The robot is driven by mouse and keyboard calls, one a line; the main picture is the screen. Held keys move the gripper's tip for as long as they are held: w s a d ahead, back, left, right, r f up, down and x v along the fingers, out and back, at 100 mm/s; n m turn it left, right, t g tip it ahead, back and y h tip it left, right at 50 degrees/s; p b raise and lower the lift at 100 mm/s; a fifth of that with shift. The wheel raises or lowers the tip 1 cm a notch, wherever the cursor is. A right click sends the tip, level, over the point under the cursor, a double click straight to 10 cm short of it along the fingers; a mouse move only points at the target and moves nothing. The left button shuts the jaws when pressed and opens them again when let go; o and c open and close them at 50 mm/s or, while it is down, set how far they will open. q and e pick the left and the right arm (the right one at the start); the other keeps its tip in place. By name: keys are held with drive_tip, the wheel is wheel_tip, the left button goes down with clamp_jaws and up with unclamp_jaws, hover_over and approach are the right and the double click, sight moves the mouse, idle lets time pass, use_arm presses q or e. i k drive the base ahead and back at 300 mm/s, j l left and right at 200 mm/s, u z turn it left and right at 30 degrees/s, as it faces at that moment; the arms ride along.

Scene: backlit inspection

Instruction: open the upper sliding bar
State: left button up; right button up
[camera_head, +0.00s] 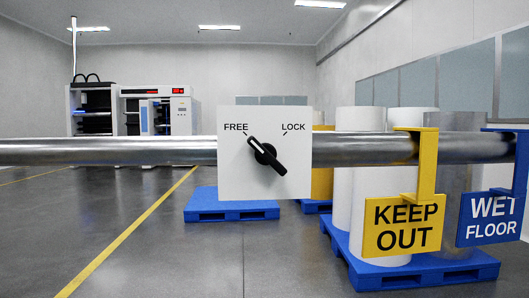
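A thick metal sliding bar (110,151) runs across the whole camera_head view at mid height. A white square plate (237,183) sits at its middle, marked FREE at left and LOCK at right. A black knob (267,155) on the plate has its white-marked end turned up and left, toward FREE. A yellow KEEP OUT sign (403,225) hangs from the bar by a yellow bracket at right. A blue WET FLOOR sign (491,217) hangs at the far right by a blue bracket. Only one bar shows. Neither gripper is in view.
Behind the bar, large white rolls (361,120) stand on a blue pallet (424,273). Another blue pallet (231,205) lies behind the plate. White cabinets (157,111) stand at the back left. The grey floor at left is clear, with a yellow line (133,228).

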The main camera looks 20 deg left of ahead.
sight(123, 150)
drive_tip(key=u, duration=0.4)
drive_tip(key=j+u, duration=0.1)
drive_tip(key=u, duration=0.65)
drive_tip(key=i+u, duration=0.1)
drive_tip(key=u, duration=0.25)
